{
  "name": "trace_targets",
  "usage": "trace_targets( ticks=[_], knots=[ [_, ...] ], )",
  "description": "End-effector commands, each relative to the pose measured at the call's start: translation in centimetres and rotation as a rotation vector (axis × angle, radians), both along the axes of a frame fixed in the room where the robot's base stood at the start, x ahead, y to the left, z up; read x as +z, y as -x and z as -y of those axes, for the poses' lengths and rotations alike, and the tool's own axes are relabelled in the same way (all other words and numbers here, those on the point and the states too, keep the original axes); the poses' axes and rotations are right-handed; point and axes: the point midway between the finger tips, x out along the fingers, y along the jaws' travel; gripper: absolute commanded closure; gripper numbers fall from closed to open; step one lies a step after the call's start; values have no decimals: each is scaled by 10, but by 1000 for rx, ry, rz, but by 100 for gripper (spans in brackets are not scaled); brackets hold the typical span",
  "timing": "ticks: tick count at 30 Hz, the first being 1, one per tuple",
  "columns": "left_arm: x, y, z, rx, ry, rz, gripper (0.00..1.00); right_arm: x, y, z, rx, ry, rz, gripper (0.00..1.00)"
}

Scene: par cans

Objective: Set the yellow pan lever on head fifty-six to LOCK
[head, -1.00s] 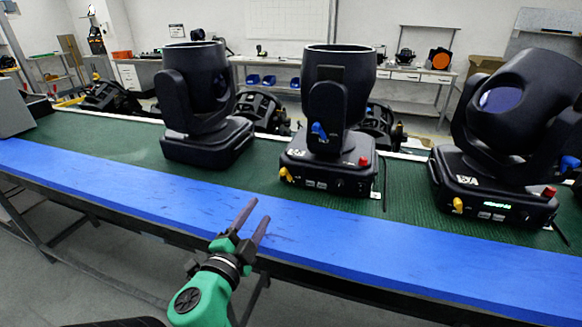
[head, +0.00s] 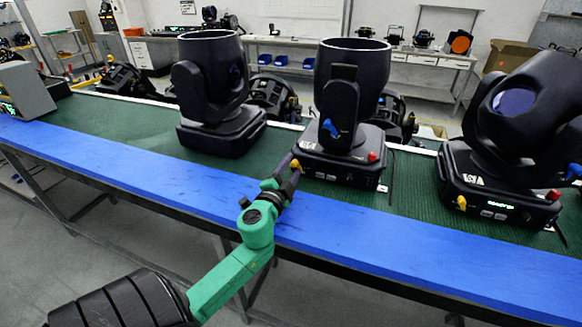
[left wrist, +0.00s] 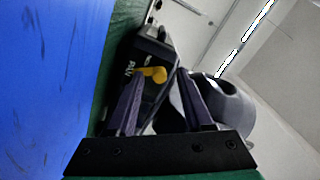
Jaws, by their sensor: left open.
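Three black moving heads stand on the green bench mat. The middle head (head: 345,150) has a yellow lever (head: 295,165) at its base's front left corner, a blue lever and a red knob. My left gripper (head: 285,168) is open right by that yellow lever. In the left wrist view the yellow lever (left wrist: 155,73) shows between the open fingers (left wrist: 155,100), beyond or level with their tips; I cannot tell if they touch. "PAN" lettering is beside it. The right head (head: 500,185) has its own yellow lever (head: 461,202). No head number is readable. My right gripper is not in view.
The left head (head: 213,120) stands left of my left gripper. A blue strip (head: 130,165) runs along the bench's front edge and is clear. More black fixtures (head: 270,92) sit behind the bench. A grey box (head: 22,92) is at the far left.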

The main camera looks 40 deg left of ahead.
Motion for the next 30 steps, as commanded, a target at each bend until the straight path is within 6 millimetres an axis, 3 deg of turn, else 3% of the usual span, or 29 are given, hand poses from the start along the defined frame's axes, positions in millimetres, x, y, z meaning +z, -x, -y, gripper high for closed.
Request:
trace_targets(
  ticks=[2,6,20,30],
  knots=[
    [0,0,0,0,0,0,48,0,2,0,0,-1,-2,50],
    [0,0,0,0,0,-1,100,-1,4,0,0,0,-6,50],
    [0,0,2,-1,-47,-18,100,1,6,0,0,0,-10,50],
    [3,-2,9,-1,-259,-93,100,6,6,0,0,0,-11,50]
  ],
)
